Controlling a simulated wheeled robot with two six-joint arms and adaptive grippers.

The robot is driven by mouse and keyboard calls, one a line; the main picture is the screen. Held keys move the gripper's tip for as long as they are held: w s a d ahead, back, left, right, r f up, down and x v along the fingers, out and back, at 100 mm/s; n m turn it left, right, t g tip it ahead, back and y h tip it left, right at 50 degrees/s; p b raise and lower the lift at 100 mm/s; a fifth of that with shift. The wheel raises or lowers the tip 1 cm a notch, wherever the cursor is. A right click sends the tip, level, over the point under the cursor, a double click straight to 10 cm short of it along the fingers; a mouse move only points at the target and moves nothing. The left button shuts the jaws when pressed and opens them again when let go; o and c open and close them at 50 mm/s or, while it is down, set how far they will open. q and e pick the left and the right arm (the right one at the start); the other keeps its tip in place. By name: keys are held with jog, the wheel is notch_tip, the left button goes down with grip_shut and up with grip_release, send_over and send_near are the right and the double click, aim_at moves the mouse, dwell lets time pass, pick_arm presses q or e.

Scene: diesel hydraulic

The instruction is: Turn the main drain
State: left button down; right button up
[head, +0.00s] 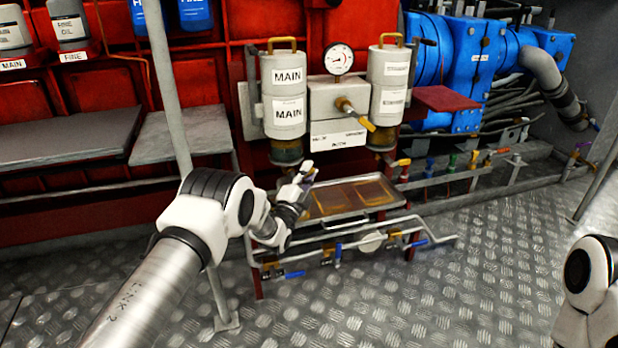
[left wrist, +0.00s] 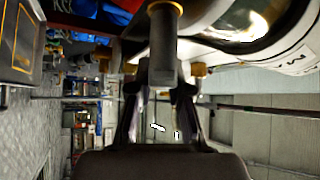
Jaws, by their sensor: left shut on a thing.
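The left canister (head: 284,95), marked MAIN, hangs on the red wall with a dark brass-rimmed bowl (head: 286,152) at its foot. My left gripper (head: 306,174) is just below and right of that bowl, above the drip tray. In the left wrist view my left gripper (left wrist: 160,88) has a finger on each side of a grey cylindrical drain handle (left wrist: 163,45) and is shut on it. Brass parts show on both sides of the handle. In the head view the gripper hides the handle, so its turn angle cannot be told. My right gripper is out of view.
A metal drip tray (head: 350,198) lies under the canisters. Pipes with blue-handled valves (head: 338,254) run below it. A second canister (head: 389,85), a pressure gauge (head: 339,59) and a yellow-handled valve (head: 356,113) are close by. The plate floor (head: 480,270) in front is clear.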

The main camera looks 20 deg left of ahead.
pick_arm(q)
jog(key=shift+a+r+n+t, duration=0.15)
jog(key=shift+n+t, duration=0.15)
jog(key=shift+n, duration=0.2)
jog(key=c, duration=1.1)
grip_release()
jog(key=shift+s, duration=0.1)
jog(key=v, duration=1.2)
